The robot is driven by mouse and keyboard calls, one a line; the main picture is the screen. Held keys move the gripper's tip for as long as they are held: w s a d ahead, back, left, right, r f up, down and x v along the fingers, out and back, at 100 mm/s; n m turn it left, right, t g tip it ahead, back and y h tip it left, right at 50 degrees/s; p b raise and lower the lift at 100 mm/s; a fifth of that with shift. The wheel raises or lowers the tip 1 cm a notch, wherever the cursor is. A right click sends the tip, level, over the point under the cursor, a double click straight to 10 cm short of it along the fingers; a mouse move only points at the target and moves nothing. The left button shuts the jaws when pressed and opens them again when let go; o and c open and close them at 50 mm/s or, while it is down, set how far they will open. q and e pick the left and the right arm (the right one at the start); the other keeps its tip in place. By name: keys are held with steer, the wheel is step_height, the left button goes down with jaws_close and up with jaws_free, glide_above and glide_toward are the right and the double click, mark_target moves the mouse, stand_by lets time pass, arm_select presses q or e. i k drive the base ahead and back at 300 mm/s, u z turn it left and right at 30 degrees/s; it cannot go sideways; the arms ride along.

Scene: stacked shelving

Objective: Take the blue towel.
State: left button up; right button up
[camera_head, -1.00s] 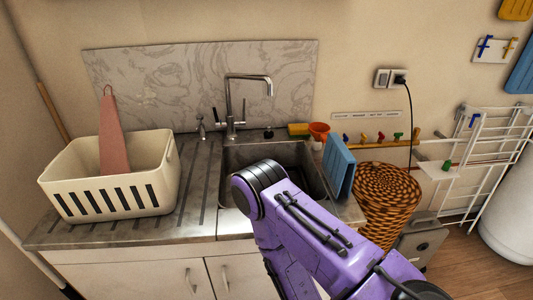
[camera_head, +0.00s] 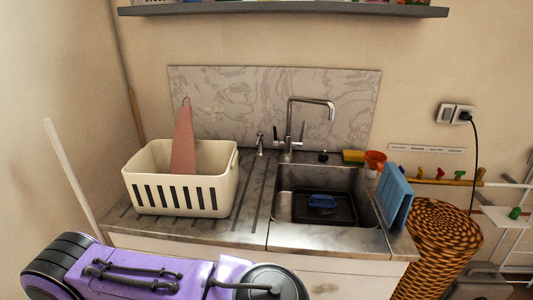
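A flat, light blue towel-like item (camera_head: 396,195) stands upright or hangs at the right end of the sink counter, beside the basin. I cannot tell how it is held up. A smaller dark blue object (camera_head: 322,201) lies in a black tray (camera_head: 345,216) inside the sink (camera_head: 283,183). A purple arm link of mine crosses the bottom left, in front of the counter. Neither of my grippers shows, and nothing is seen touching the blue item.
A cream basket (camera_head: 228,200) with a pink cloth-like piece (camera_head: 183,140) stands on the left of the counter (camera_head: 250,225). A tap (camera_head: 288,125), a yellow sponge (camera_head: 353,156) and an orange funnel (camera_head: 375,158) are behind the sink. A woven basket (camera_head: 440,240) stands at right. A shelf (camera_head: 280,11) runs above.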

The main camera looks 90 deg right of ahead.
mark_target(394, 195)
steer(key=k, duration=1.95)
steer(key=z, duration=0.65)
